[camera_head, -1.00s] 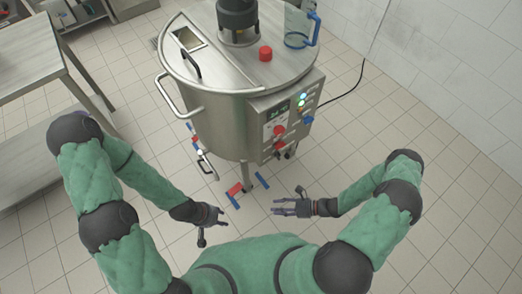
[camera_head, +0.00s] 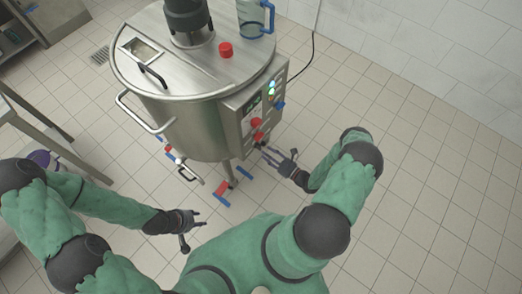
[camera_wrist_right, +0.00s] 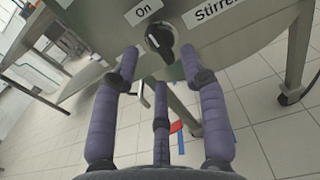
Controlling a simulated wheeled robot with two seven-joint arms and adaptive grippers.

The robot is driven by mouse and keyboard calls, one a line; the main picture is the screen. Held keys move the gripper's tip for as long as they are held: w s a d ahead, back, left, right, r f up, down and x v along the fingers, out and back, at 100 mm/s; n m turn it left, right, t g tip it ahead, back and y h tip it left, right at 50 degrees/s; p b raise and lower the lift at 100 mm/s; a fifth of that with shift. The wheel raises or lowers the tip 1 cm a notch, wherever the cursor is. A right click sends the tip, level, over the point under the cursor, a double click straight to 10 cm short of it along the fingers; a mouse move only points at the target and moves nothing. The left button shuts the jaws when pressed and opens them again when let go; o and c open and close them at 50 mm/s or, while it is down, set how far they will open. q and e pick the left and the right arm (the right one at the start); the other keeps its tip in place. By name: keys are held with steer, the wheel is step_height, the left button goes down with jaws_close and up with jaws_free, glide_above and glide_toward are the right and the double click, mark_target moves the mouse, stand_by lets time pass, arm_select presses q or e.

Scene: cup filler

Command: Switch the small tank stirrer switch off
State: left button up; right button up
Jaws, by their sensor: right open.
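The steel tank (camera_head: 190,125) stands ahead with a control panel (camera_head: 246,120) on its right front. The right wrist view shows a black rotary switch (camera_wrist_right: 160,42) beside an "On" label (camera_wrist_right: 143,12) and a partly cut-off "Stirrer" label (camera_wrist_right: 215,10). A pale mark shows on the knob. My right gripper (camera_wrist_right: 160,62) is open, its purple fingers on either side of and just below the knob; contact cannot be told. In the head view my right gripper (camera_head: 268,156) is at the panel's lower edge. My left gripper (camera_head: 196,219) is low at the left, empty, its fingers apart.
The lid carries a red cap (camera_head: 225,49), a dark motor (camera_head: 187,16) and a clear jug with a blue handle (camera_head: 256,18). A steel table (camera_head: 45,130) stands at the left. Tank legs and red and blue parts (camera_head: 222,188) are below. Floor at the right is clear.

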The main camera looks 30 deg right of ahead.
mark_target(261, 149)
steer(key=shift+b+x, duration=0.3)
steer(key=shift+x, duration=1.65)
steer(key=shift+c, duration=0.3)
jaws_close()
